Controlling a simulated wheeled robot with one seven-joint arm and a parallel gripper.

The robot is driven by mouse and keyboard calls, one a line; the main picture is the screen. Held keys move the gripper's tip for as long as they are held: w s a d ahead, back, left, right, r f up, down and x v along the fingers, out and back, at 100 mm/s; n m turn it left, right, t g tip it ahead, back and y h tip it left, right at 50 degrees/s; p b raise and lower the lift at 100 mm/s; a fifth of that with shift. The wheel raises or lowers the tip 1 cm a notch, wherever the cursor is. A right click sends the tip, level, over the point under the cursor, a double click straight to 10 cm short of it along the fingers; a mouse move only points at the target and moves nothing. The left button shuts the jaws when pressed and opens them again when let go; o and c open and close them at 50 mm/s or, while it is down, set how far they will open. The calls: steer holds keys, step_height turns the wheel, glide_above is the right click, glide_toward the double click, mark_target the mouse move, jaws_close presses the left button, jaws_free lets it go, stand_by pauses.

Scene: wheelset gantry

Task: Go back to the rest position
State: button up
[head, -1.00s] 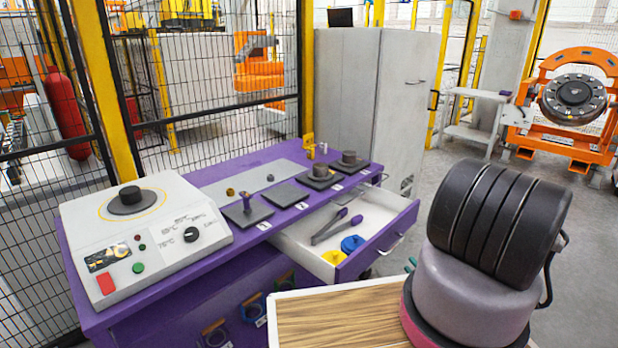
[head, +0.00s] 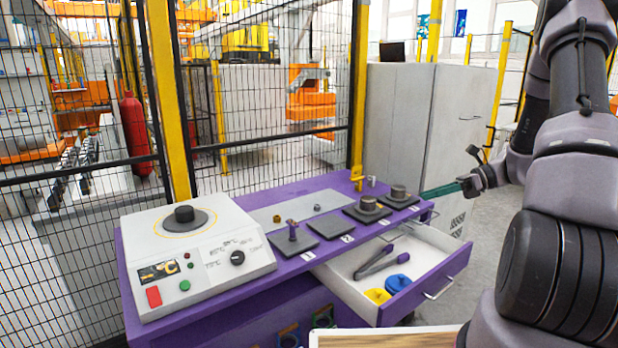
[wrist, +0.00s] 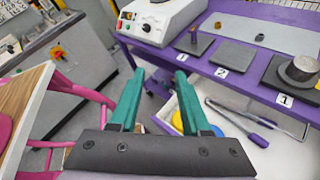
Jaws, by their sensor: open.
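My gripper (wrist: 158,100) shows in the wrist view with its two green fingers apart and nothing between them. In the head view my gripper (head: 440,191) is seen from the side at the right, above the open drawer's right end, in front of the grey cabinet. My arm reaches down from the upper right of the head view. The purple workbench (head: 337,183) stands left of the gripper. The fingers touch nothing that I can see.
The open drawer (head: 340,281) holds grey-purple tongs (head: 385,258), a yellow piece (head: 377,295) and a blue piece (head: 397,283). A heater box (head: 205,250) and several black pads stand on the bench. A wooden-topped table (head: 385,339) is at the bottom. A mesh fence stands behind.

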steer(key=s+a+r+n+t+h, duration=0.2)
steer(key=s+r+n+h, duration=0.1)
steer(key=s+r+n, duration=0.3)
steer(key=s+a+r+n+t+h, duration=0.1)
steer(key=s+a+r+n+h, duration=0.2)
steer(key=s+r+n, duration=0.4)
steer(key=s+a+r+n+t+h, duration=0.2)
steer(key=s+r+n+h, duration=0.3)
steer(key=s+r, duration=0.3)
step_height(320, 180, up, 3)
steer(key=shift+a+r+n+t, duration=0.15)
steer(key=shift+a+n+t, duration=0.15)
steer(key=shift+a+n, duration=0.45)
